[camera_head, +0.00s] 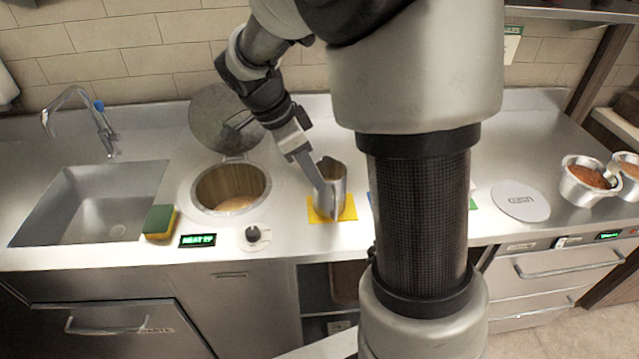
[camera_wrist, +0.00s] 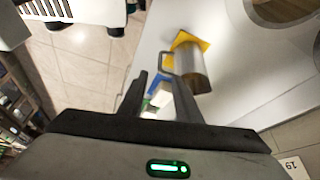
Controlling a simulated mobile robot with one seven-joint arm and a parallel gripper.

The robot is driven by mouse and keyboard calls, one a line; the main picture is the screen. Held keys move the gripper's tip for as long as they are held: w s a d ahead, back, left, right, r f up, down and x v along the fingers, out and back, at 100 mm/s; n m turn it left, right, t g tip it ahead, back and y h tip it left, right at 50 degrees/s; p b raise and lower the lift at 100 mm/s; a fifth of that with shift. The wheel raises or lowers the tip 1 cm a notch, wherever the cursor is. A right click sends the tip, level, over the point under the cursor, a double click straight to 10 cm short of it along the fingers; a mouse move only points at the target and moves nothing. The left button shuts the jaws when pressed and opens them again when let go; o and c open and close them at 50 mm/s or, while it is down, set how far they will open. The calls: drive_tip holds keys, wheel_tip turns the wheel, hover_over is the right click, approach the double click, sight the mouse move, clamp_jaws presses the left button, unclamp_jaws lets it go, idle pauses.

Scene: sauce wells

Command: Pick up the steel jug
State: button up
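The steel jug (camera_head: 334,178) stands upright on a yellow mat (camera_head: 348,211) on the counter, right of the round well. In the wrist view the jug (camera_wrist: 194,70) shows its handle on its left side, just beyond my fingertips. My gripper (camera_head: 325,208) reaches down from the upper left, its fingers overlapping the jug's front in the head view. In the wrist view my gripper (camera_wrist: 160,80) has its two fingers apart with nothing held between them. I cannot tell whether a finger touches the jug.
An open round well (camera_head: 232,187) with a raised lid lies left of the jug. A green and yellow sponge (camera_head: 159,222) and a sink (camera_head: 95,205) are farther left. A round white disc (camera_head: 520,201) and metal bowls (camera_head: 588,180) are at right. My arm hides the middle counter.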

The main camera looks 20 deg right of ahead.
sight(335, 220)
drive_tip(key=x, duration=1.4)
drive_tip(key=shift+s+d+f, duration=0.1)
drive_tip(key=shift+f, duration=0.25)
clamp_jaws()
idle(0.8)
